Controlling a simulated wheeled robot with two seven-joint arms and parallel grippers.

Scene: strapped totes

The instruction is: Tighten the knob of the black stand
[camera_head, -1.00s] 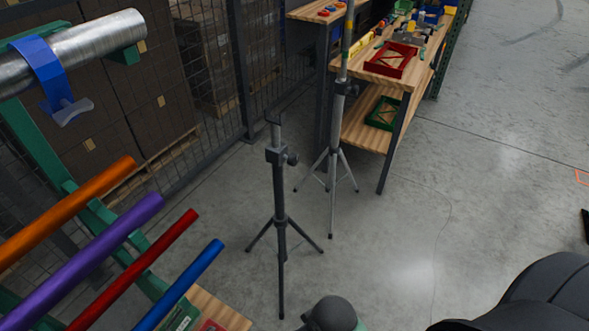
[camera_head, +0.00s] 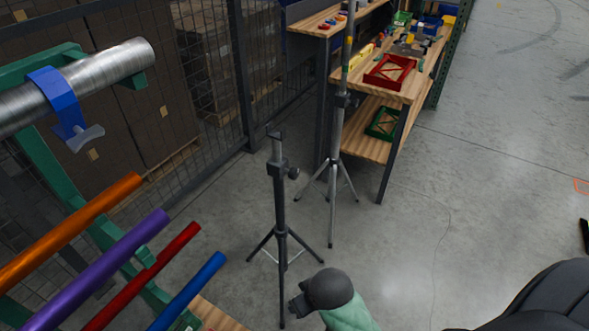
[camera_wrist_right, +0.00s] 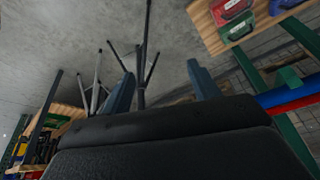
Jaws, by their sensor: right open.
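The black stand (camera_head: 281,215) stands upright on its tripod legs in the middle of the head view. In the head view my right arm's dark part shows low, near the stand's feet. My left gripper is out of view.
A grey stand (camera_head: 334,185) with a tall pole stands just behind. Beyond it is a wooden workbench (camera_head: 405,95) with a red tray (camera_head: 389,71). A rack with coloured tubes (camera_head: 100,250) fills the left.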

